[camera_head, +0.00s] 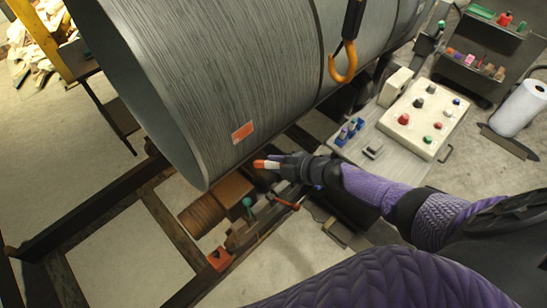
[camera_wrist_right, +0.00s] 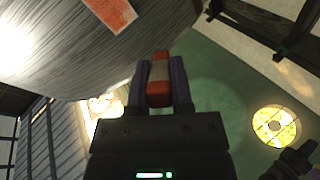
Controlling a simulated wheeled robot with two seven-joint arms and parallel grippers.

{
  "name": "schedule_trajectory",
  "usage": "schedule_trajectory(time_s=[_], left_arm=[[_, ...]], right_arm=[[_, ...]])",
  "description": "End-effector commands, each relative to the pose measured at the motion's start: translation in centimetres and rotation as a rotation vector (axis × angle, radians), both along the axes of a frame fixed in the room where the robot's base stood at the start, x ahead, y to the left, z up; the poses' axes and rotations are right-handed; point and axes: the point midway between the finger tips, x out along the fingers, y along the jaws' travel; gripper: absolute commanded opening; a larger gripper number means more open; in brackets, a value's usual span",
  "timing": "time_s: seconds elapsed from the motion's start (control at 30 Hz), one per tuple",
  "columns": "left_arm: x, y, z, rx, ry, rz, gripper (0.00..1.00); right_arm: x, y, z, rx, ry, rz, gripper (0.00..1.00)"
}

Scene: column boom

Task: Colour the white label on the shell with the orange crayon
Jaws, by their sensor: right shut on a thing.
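The shell (camera_head: 215,75) is a large grey brushed-metal cylinder lying across the upper part of the head view; its curved side also fills the top left of the right wrist view (camera_wrist_right: 80,60). The label (camera_head: 242,131) on its lower side looks almost wholly orange, with a thin pale edge; it also shows in the right wrist view (camera_wrist_right: 108,12). My right gripper (camera_head: 278,165) is shut on the orange crayon (camera_head: 260,164), which has a pale wrapper. The crayon (camera_wrist_right: 159,92) points out between the fingers, below the label and apart from it. My left gripper is not in view.
An orange hook (camera_head: 343,68) hangs in front of the shell. A control panel (camera_head: 424,118) with coloured buttons stands right of my right gripper. Dark steel beams (camera_head: 88,215) and a red-handled tool (camera_head: 284,202) lie below the shell. A paper roll (camera_head: 517,108) stands far right.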

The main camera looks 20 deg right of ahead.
Motion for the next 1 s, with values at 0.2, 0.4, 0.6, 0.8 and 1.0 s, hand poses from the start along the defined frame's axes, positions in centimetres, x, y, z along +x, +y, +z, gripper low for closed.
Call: schedule_trajectory(time_s=[0.2,0.4,0.6,0.8,1.0], left_arm=[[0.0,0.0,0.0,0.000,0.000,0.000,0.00],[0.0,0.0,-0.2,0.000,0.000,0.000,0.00],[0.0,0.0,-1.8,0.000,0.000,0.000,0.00],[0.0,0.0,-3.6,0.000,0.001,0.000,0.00],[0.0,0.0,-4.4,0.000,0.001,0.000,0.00]], right_arm=[[0.0,0.0,0.0,0.000,0.000,0.000,0.00],[0.3,0.1,-0.1,0.000,0.000,0.000,0.00],[2.7,1.0,-0.5,0.000,-0.003,0.001,0.00],[5.5,2.0,-0.7,-0.001,-0.003,0.000,0.00],[6.9,2.5,-0.6,-0.001,0.000,-0.001,0.00]])
